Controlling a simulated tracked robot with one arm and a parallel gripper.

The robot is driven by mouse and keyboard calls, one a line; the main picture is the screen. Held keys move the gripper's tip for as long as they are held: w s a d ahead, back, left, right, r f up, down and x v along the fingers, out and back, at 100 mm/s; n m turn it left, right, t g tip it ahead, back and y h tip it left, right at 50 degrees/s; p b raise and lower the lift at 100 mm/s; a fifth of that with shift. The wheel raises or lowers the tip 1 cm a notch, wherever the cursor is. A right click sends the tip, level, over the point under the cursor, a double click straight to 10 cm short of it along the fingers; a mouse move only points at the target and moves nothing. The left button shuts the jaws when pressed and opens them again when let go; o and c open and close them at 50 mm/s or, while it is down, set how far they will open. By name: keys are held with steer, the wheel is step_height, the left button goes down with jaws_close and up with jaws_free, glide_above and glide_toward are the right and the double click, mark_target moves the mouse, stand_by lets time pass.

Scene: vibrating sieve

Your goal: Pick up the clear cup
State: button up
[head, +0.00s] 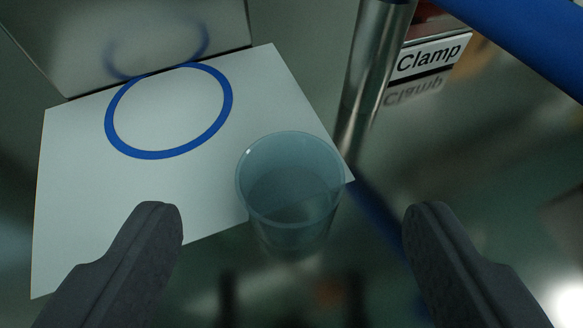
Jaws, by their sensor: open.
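The clear cup (290,195) is a bluish see-through cup with its round open rim facing up. It stands in the middle of the head view, overlapping the lower right edge of a white sheet in the picture. Its base is hard to make out against the shiny surface. My gripper (294,225) is open. Its two dark fingers show at the lower left and lower right, one on each side of the cup with visible gaps. Neither finger appears to touch it.
The white sheet (75,190) bears a blue ring (118,135) at the upper left, in front of a pale reflective panel (150,30). A metal post (372,70) rises behind the cup. A "Clamp" label (430,57) and a blue bar (530,40) are at the upper right.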

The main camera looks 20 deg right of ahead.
mark_target(290, 151)
steer(key=x, duration=0.2)
steer(key=b+x, duration=0.1)
steer(key=x, duration=0.1)
steer(key=shift+w+f, duration=0.2)
steer(key=shift+f, duration=0.3)
steer(key=c, duration=1.1)
steer(key=shift+o, duration=0.2)
steer(key=shift+r, duration=0.15)
